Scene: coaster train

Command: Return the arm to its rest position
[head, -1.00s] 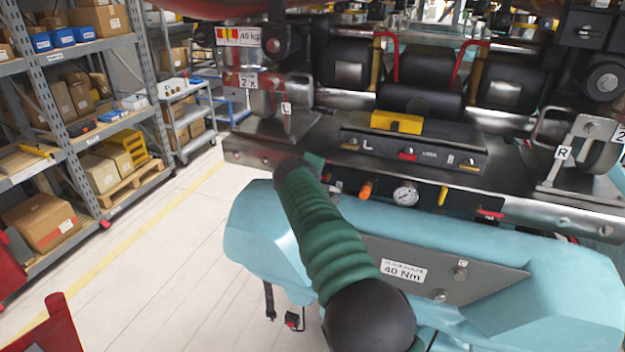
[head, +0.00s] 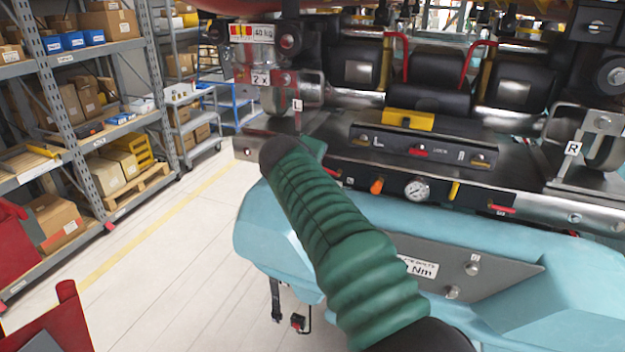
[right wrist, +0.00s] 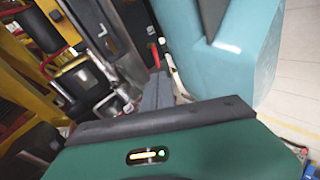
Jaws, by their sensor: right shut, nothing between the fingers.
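My right arm, a green ribbed sleeve (head: 340,235), reaches from the lower middle up and left across the head view. Its dark far end (head: 285,152) is in front of the left part of the coaster train's metal frame; I cannot tell whether they touch. The fingers cannot be made out in the head view. In the right wrist view the green gripper housing (right wrist: 190,148) fills the bottom, and the grey fingers (right wrist: 157,93) beyond its dark edge look shut and empty. My left gripper is in neither view.
The coaster train's pale blue body (head: 275,235) lies under and beside the arm. A pressure gauge (head: 418,190), a yellow block (head: 408,118) and the label R (head: 573,148) are on its frame. Shelving (head: 95,165) stands at left. White floor (head: 190,260) is clear between.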

